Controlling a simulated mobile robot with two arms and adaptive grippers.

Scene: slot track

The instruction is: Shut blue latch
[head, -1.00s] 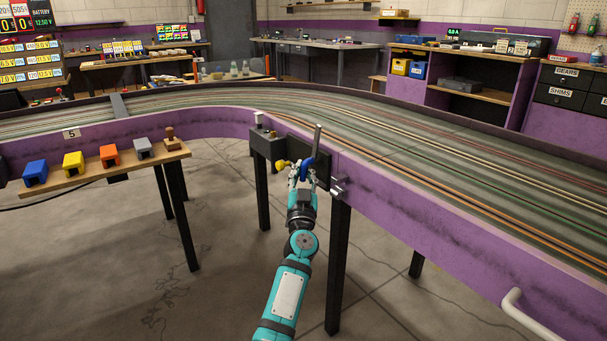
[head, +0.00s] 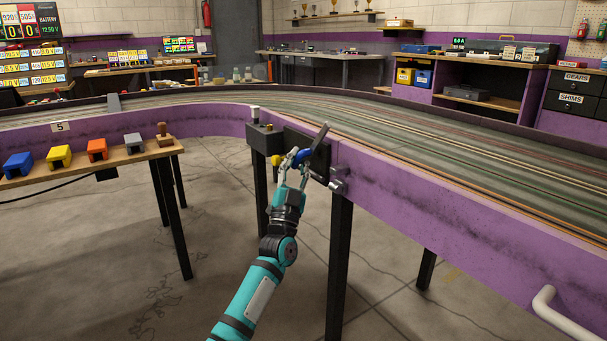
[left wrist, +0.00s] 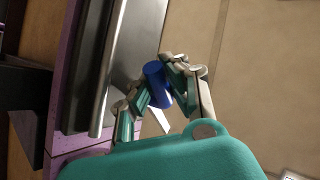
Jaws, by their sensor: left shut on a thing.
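The blue latch (head: 303,155) is on the dark plate (head: 318,162) on the purple outer wall of the track. Its grey lever (head: 321,136) sticks up past the wall's top edge and leans to the right. My left gripper (head: 296,160) is shut on the blue part, which it partly hides. In the left wrist view the blue latch (left wrist: 156,84) shows as a blue cylinder between the fingers of my left gripper (left wrist: 158,82). A metal catch (head: 338,182) is on the wall just right of the plate. My right gripper is not in view.
A yellow knob (head: 276,160) is close to the left of my gripper, below a dark box (head: 265,139). A shelf (head: 120,157) with coloured blocks stands at the left. A white handle (head: 556,310) is at the lower right. The floor before the wall is clear.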

